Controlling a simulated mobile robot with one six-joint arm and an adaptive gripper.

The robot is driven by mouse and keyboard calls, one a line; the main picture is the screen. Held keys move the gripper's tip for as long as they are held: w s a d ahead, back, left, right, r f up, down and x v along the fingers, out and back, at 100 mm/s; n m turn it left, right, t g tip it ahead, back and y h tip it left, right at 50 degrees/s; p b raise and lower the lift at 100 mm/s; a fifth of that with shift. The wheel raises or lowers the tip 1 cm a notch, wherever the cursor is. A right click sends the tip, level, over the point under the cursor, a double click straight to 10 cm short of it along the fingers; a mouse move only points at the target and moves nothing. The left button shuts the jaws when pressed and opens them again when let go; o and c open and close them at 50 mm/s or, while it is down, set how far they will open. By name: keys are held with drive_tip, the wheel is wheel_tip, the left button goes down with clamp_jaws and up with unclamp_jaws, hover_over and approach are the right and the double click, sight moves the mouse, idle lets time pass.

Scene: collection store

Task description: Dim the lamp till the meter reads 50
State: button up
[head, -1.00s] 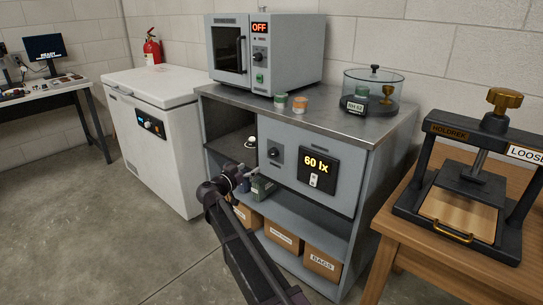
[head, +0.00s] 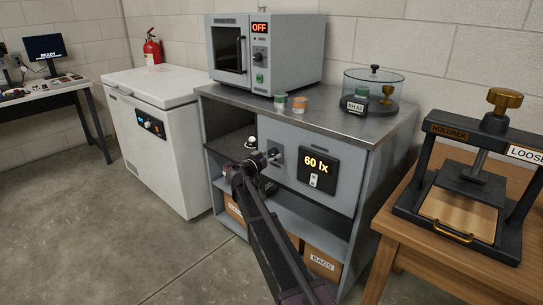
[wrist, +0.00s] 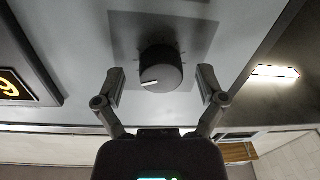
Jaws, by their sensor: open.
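The lamp's dimmer knob (wrist: 161,69) is a dark round dial with a pale pointer mark, on a square plate on the grey cabinet front. In the wrist view it sits between the fingers of my gripper (wrist: 161,88), which is open, one finger on each side with a gap. In the head view my gripper (head: 272,158) is in front of the knob plate (head: 277,154) and partly hides it. The meter (head: 316,168) to the right reads 60 lx in yellow on black. A corner of its display (wrist: 14,85) also shows in the wrist view.
A steel-topped bench (head: 335,124) carries an oven (head: 265,52) reading OFF, two small jars and a glass dome (head: 373,90). Boxes (head: 323,264) stand on the shelf below. A wooden table with a press (head: 470,185) stands at the right, a white chest freezer (head: 160,135) at the left.

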drive_tip(key=shift+w+d, duration=0.1)
drive_tip(key=shift+w, duration=0.05)
drive_tip(key=c, duration=1.2)
drive_tip(key=shift+o, duration=0.2)
drive_tip(key=shift+n, duration=0.3)
drive_tip(key=shift+n, duration=0.8)
drive_tip(key=o, duration=1.2)
drive_tip(key=shift+c, duration=0.2)
